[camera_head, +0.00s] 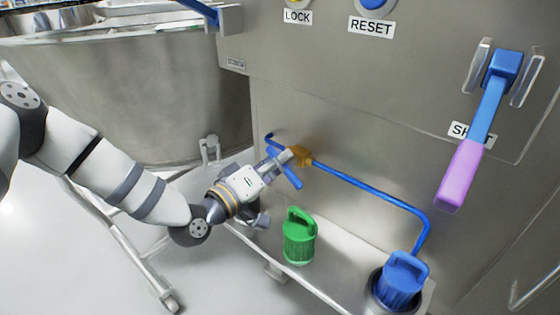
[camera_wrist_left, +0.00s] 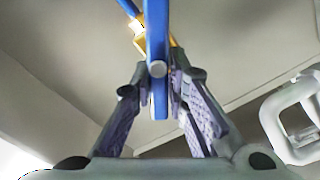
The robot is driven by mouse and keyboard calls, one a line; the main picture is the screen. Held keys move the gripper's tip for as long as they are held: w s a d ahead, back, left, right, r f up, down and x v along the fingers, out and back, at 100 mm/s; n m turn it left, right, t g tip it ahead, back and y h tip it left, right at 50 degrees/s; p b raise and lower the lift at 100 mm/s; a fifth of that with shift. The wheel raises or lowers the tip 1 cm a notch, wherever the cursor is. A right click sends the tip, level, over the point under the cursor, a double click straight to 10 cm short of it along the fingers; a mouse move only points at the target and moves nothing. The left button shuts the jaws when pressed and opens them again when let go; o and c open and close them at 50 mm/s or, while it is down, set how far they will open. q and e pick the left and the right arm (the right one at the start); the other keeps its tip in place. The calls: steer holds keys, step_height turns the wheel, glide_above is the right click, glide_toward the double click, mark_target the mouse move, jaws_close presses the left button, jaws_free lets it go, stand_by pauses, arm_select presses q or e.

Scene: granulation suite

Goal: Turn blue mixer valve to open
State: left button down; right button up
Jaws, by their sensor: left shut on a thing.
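The blue valve handle (camera_head: 290,174) sits on a brass valve body (camera_head: 301,156) in a blue pipe (camera_head: 370,187) along the machine's lower front. My left gripper (camera_head: 277,162) is at the handle. In the left wrist view the blue handle (camera_wrist_left: 158,88) stands between the two fingers of my left gripper (camera_wrist_left: 162,100), which are shut on it. The brass body (camera_wrist_left: 139,40) shows just behind it. In the head view the gripper partly hides the handle, so its exact angle to the pipe is hard to tell. My right gripper is not in view.
A green container (camera_head: 299,238) and a blue container (camera_head: 401,282) stand on the low shelf (camera_head: 335,280). A large steel vessel (camera_head: 130,90) is behind my left arm.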

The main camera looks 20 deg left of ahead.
arm_select(q)
steer(key=n, duration=0.1)
steer(key=n+b, duration=0.1)
steer(key=n, duration=0.1)
steer(key=shift+f+n, duration=0.3)
steer(key=shift+f+n+b, duration=0.1)
steer(key=shift+n+b, duration=0.5)
steer(key=shift+n, duration=1.2)
steer(key=shift+w, duration=0.1)
steer(key=c, duration=1.5)
jaws_free()
steer(key=shift+a, duration=0.1)
steer(key=shift+c, duration=0.2)
steer(key=v, duration=1.2)
